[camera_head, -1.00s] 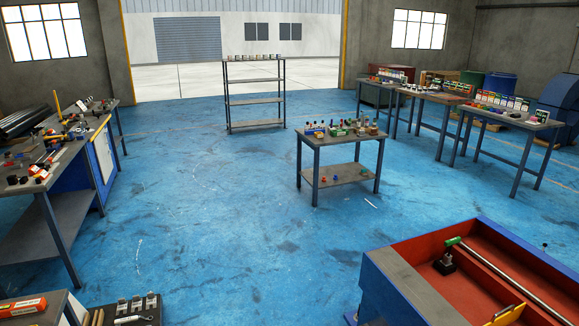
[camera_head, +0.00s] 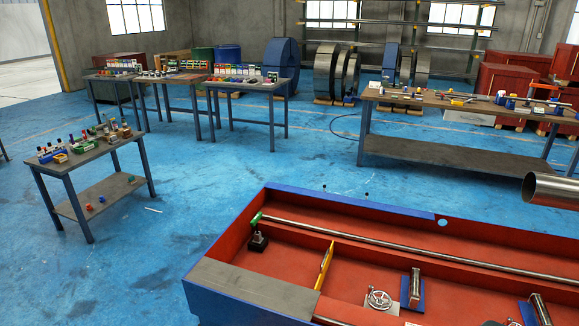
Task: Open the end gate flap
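A long machine bed with blue outer walls and a red inside (camera_head: 375,225) fills the lower right. A thin yellow upright plate (camera_head: 324,266) stands across its trough near the left end; it may be the end gate flap, but I cannot tell. A long steel rod with a green tip (camera_head: 350,243) runs along the back of the bed. A handwheel (camera_head: 379,299) sits in the bed near a roller on a blue bracket (camera_head: 412,287). Neither of my grippers is in view.
A large steel tube end (camera_head: 553,190) juts in at the right, above the bed. A small table with bottles (camera_head: 88,154) stands at left. A long workbench (camera_head: 450,103) stands behind the bed. Blue floor (camera_head: 150,255) is clear left of the bed.

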